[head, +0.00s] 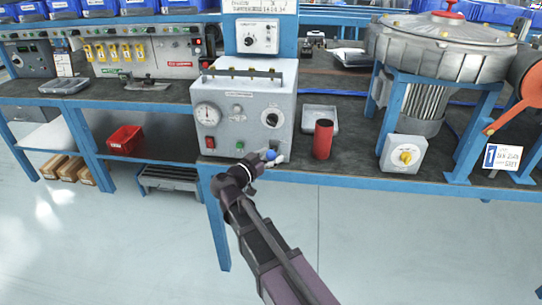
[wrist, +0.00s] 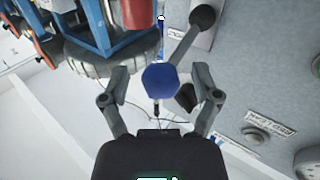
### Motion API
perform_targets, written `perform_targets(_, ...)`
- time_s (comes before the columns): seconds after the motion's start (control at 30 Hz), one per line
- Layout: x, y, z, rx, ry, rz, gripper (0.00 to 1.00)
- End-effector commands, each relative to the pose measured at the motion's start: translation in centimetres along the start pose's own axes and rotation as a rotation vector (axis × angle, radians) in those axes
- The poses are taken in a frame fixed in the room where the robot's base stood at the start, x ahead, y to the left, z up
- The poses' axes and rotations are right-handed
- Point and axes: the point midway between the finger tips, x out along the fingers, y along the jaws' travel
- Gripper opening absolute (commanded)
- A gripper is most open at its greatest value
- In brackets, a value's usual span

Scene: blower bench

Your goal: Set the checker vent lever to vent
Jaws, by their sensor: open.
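The checker (head: 245,108) is a light grey box with a gauge, a black dial and buttons, standing at the front of the bench. My gripper (head: 270,160) is at its lower right front. In the wrist view my gripper (wrist: 161,88) is open, with one finger on each side of a blue piece (wrist: 160,81). The fingers appear apart from it. A grey rod with a dark ball end (wrist: 204,18) runs up and right from behind the blue piece. I cannot tell for sure which of these is the vent lever's handle, nor its setting.
A red cylinder (head: 322,139) stands on the bench just right of the checker, near a grey tray (head: 320,118). A box with a yellow knob (head: 405,156) and the large blower (head: 440,50) are farther right. The floor before the bench is clear.

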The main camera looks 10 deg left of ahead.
Motion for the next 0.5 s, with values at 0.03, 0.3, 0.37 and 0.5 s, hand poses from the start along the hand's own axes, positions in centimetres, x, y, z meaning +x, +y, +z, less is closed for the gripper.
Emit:
perform_targets(0.03,0.0,0.0,0.0,0.0,0.0,0.0,0.8)
perform_targets(0.3,-0.03,0.01,0.0,0.0,0.0,0.0,0.38)
perform_targets(0.37,-0.03,0.01,0.0,0.0,0.0,0.0,0.2)
perform_targets(0.5,0.0,0.04,0.0,0.0,0.0,0.001,0.0)
